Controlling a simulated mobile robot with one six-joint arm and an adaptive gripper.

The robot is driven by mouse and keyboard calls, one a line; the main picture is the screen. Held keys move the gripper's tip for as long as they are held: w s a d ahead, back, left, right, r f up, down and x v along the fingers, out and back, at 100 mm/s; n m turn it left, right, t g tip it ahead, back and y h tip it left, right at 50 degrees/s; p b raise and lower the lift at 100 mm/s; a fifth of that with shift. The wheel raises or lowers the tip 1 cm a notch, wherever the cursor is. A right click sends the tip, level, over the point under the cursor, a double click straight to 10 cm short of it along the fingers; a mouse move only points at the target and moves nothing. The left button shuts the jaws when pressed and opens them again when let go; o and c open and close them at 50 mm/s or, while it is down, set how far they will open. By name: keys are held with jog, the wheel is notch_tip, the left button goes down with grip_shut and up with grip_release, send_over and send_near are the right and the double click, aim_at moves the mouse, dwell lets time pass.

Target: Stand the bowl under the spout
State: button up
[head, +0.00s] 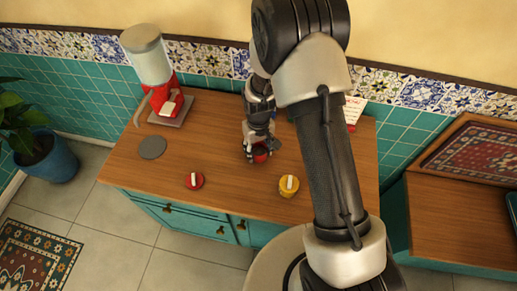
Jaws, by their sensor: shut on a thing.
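A dispenser with a red body and a pale clear-looking tank (148,60) stands at the back left of the wooden counter. Its red and white front part (170,104), where the spout seems to be, juts over a grey base plate (182,119). My gripper (259,150) points down near the middle of the counter. I cannot tell whether the bowl touches the counter. The bowl is to the right of the dispenser, apart from it.
A red round item with a white bar (194,181) and a yellow one (289,185) sit near the counter's front edge. A flat grey disc (152,148) lies at left. The counter between my gripper and the dispenser is clear. A tiled wall (215,62) runs behind.

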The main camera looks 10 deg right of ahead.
jog(key=o, duration=1.2)
jog(key=shift+f, duration=0.15)
jog(key=shift+c, duration=0.2)
